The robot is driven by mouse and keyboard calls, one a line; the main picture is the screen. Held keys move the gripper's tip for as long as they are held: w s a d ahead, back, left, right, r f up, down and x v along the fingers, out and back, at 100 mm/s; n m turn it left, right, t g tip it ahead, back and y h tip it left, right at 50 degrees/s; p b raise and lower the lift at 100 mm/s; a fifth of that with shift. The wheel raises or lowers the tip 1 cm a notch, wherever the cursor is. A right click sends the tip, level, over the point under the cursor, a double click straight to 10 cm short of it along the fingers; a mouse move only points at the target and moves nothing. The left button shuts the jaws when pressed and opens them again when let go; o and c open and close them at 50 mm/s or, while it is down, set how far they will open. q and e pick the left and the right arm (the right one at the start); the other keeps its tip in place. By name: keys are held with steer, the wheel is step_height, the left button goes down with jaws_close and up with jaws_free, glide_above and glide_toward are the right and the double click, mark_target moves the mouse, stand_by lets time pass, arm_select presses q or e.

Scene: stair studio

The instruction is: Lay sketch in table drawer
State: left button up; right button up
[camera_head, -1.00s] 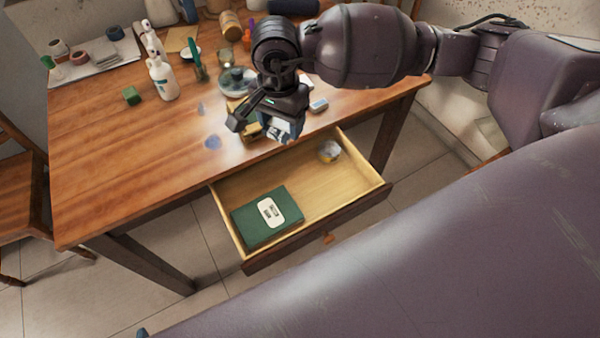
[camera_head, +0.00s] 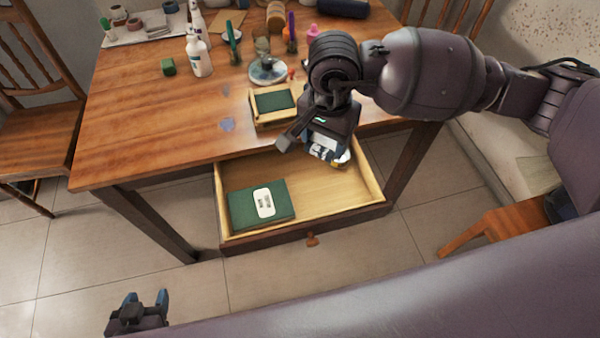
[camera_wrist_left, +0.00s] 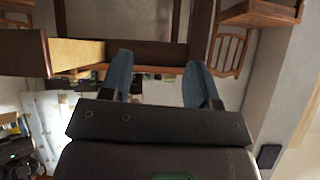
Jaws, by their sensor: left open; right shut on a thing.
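The table drawer (camera_head: 304,227) is pulled open at the front of the wooden table. A green flat box or book (camera_head: 240,210) with a white label lies in its left part. My right gripper (camera_head: 325,158) points down over the back right of the drawer. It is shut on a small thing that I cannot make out. I cannot pick out a sketch for certain. A pale round thing (camera_head: 343,160) in the drawer is mostly hidden behind this gripper. My left gripper (camera_head: 145,300) is open and empty, low at the left, apart from the table. Its fingers (camera_wrist_left: 158,78) show in the left wrist view.
A yellow tray with a green pad (camera_head: 273,102) is on the table (camera_head: 150,130) behind the drawer. The drawer's middle floor is bare. A chair (camera_head: 35,100) is at the left.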

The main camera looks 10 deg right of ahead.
steer(key=shift+f, duration=0.1)
steer(key=b, duration=0.3)
glide_above(319, 196)
step_height(319, 196, down, 14)
steer(key=shift+r, duration=0.15)
steer(key=shift+f, duration=0.6)
step_height(319, 196, down, 5)
steer(key=shift+r+b, duration=0.1)
steer(key=shift+b, duration=0.3)
arm_select(q)
step_height(319, 196, down, 4)
steer(key=shift+s+r, duration=0.15)
